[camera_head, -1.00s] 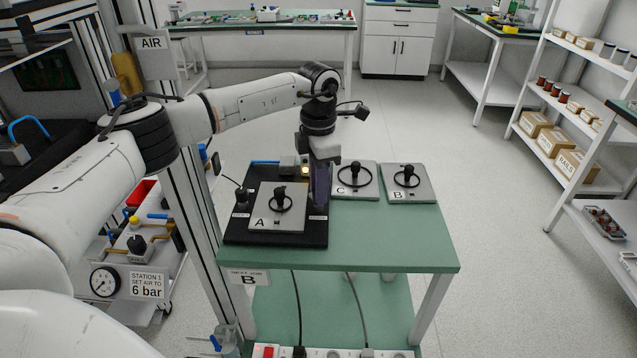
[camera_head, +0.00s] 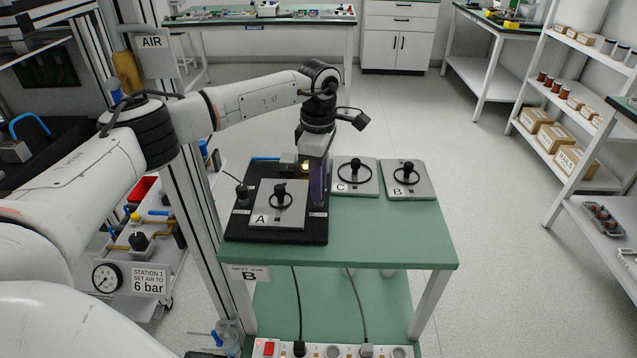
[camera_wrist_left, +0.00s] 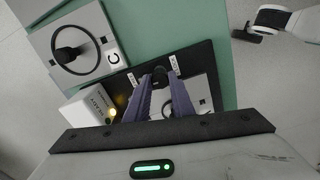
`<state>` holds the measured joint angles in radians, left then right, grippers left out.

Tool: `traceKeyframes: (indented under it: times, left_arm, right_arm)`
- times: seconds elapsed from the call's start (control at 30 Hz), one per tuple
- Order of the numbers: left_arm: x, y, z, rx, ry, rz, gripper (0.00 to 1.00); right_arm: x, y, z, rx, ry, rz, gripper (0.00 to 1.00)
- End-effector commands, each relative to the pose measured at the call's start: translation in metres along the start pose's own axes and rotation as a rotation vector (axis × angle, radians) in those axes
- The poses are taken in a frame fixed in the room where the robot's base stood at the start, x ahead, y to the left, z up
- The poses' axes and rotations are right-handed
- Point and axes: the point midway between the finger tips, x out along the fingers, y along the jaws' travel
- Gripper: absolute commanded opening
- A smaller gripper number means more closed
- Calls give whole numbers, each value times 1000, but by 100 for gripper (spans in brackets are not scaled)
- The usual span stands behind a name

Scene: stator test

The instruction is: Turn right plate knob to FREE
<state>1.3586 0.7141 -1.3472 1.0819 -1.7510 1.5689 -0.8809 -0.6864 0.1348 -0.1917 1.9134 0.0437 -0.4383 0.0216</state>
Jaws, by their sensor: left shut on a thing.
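The black test fixture (camera_head: 284,237) lies on the green table and carries plate A (camera_head: 268,217). The right plate knob is on the fixture's right side, hidden in the head view by my left gripper (camera_head: 318,203). In the left wrist view, the left gripper's purple fingers (camera_wrist_left: 161,85) point down and are shut on the dark right plate knob (camera_wrist_left: 160,73). White labels (camera_wrist_left: 173,62) sit beside it. Its exact setting cannot be read. The left plate knob (camera_head: 242,192) stands free on the fixture's other side. My right gripper is not in view.
Plate C (camera_head: 367,185) and plate B (camera_head: 421,188) lie right of the fixture, each with a black knob and ring. A pale box with a lit yellow lamp (camera_head: 305,167) stands behind the gripper. The table's front right (camera_head: 400,235) is clear.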

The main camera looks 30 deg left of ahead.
Motion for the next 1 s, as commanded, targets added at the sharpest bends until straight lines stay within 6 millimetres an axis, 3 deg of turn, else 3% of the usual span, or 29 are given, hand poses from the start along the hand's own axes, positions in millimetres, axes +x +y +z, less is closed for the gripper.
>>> traceKeyframes:
  times: [0.37,0.4,0.5,0.83,1.0]
  left_arm:
    - [-2,1,1,7,-3,4,0]
    - [-2,1,1,7,-3,4,25]
    - [-1,1,1,6,-3,3,40]
    - [-3,0,1,5,-1,2,40]
    - [-25,1,1,5,-3,4,40]
  right_arm:
    - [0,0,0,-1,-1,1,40]
    - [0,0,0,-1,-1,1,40]
    - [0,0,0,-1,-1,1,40]
    - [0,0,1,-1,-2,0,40]
    - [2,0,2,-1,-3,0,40]
